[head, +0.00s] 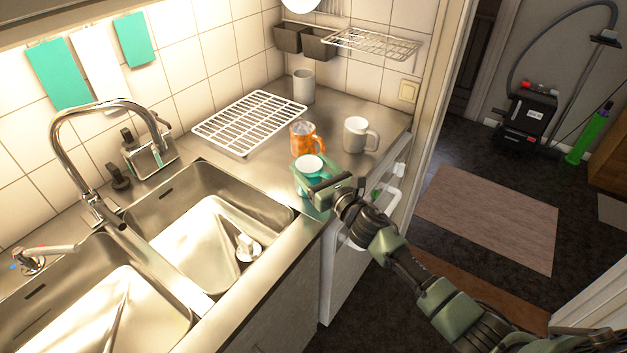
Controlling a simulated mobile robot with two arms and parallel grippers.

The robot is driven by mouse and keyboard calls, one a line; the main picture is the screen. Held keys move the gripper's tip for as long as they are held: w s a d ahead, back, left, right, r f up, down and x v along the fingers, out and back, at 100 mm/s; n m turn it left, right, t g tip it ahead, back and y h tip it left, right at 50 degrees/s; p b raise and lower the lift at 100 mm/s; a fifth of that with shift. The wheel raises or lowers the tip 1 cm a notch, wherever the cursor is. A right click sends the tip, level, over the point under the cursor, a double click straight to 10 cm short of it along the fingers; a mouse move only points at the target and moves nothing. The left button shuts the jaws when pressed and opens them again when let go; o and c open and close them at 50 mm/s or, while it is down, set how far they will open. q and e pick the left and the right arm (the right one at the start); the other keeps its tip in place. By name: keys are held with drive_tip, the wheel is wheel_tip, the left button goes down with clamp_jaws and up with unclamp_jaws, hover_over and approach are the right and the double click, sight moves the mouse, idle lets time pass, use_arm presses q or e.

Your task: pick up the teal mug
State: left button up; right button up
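The teal mug (308,164) stands at the front of the steel counter, right of the sink. Its pale rim and inside show, and its lower part is largely hidden by my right gripper. My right gripper (316,188) reaches in from the right and is at the mug, with its green finger parts on the near and far sides of it. I cannot tell whether the fingers press on the mug. My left gripper is not in view.
An orange patterned mug (304,138) stands close behind the teal mug. A grey mug (357,135) is to the right, and a pale cup (303,86) is at the back. A white drying rack (250,121) and the double sink (190,235) lie left.

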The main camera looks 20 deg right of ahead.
clamp_jaws()
